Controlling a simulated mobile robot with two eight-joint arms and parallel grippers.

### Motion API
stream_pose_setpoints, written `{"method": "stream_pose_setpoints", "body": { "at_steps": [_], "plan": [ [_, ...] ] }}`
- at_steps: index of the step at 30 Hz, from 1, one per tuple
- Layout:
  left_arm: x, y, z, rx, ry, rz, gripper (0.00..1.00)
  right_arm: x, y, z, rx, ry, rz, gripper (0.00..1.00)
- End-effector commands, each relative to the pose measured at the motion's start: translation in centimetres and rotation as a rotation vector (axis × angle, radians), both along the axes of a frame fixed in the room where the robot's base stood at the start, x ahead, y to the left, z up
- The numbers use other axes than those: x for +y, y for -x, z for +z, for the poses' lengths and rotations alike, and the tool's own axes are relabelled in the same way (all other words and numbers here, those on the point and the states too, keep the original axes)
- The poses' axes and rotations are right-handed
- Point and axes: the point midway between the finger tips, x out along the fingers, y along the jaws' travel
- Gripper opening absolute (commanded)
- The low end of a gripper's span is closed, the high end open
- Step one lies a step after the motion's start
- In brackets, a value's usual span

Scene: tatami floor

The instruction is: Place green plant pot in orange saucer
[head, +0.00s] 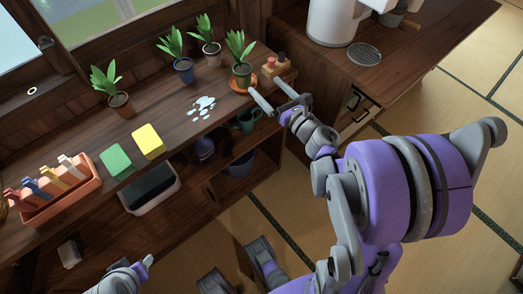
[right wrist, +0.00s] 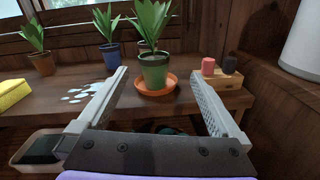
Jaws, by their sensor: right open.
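The green plant pot (head: 242,76) with a leafy plant stands upright on the orange saucer (head: 237,88) near the shelf's back right. In the right wrist view the pot (right wrist: 154,72) appears within the rim of the saucer (right wrist: 142,89). My right gripper (head: 266,92) is open and empty, in front of the pot. In the right wrist view its fingers reach forward on either side of the pot and saucer, apart from the pot. My left gripper (head: 146,262) is low at the bottom left, away from the plants; its jaws do not show clearly.
A blue pot (head: 183,70), a white pot (head: 211,54) and a terracotta pot (head: 121,105) hold other plants. A water spill (head: 202,106) lies left of the saucer. A small wooden block with stamp-like pieces (head: 280,68) stands close right. Green and yellow sponges (head: 149,141) lie left.

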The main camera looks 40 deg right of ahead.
Motion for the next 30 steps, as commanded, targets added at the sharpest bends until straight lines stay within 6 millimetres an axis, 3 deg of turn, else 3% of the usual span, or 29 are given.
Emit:
{"method": "stream_pose_setpoints", "body": {
  "at_steps": [3, 6, 8, 11, 15, 18, 21, 24, 30],
  "plan": [
    [0.0, 0.0, 0.0, 0.000, 0.000, 0.000, 0.50, 0.0, -0.1, 1.8, -0.009, -0.400, -0.140, 1.00],
    [0.0, 0.0, 0.0, 0.000, 0.000, 0.000, 0.50, 0.1, 1.0, 1.6, -0.005, -0.900, -0.316, 1.00],
    [0.0, 0.0, 0.0, 0.000, 0.000, 0.000, 0.50, 0.8, 2.2, 0.4, 0.007, -1.214, -0.439, 1.00],
    [0.0, 0.0, 0.0, 0.000, 0.000, 0.000, 0.50, 3.5, 5.5, -2.7, 0.043, -1.708, -0.677, 1.00],
    [0.0, 0.0, 0.0, 0.000, 0.000, 0.000, 0.50, 9.1, 11.4, -7.1, 0.105, -2.221, -1.079, 1.00],
    [0.0, 0.0, 0.0, 0.000, 0.000, 0.000, 0.50, 12.8, 15.4, -8.9, 0.136, -2.417, -1.352, 1.00],
    [0.0, 0.0, 0.0, 0.000, 0.000, 0.000, 0.50, 15.2, 18.2, -9.7, 0.149, -2.506, -1.545, 1.00],
    [0.0, 0.0, 0.0, 0.000, 0.000, 0.000, 0.50, 16.1, 19.3, -9.9, 0.150, -2.535, -1.635, 1.00],
    [0.0, 0.0, 0.0, 0.000, 0.000, 0.000, 0.50, 16.2, 19.5, -10.0, 0.146, -2.540, -1.649, 1.00]
  ]
}}
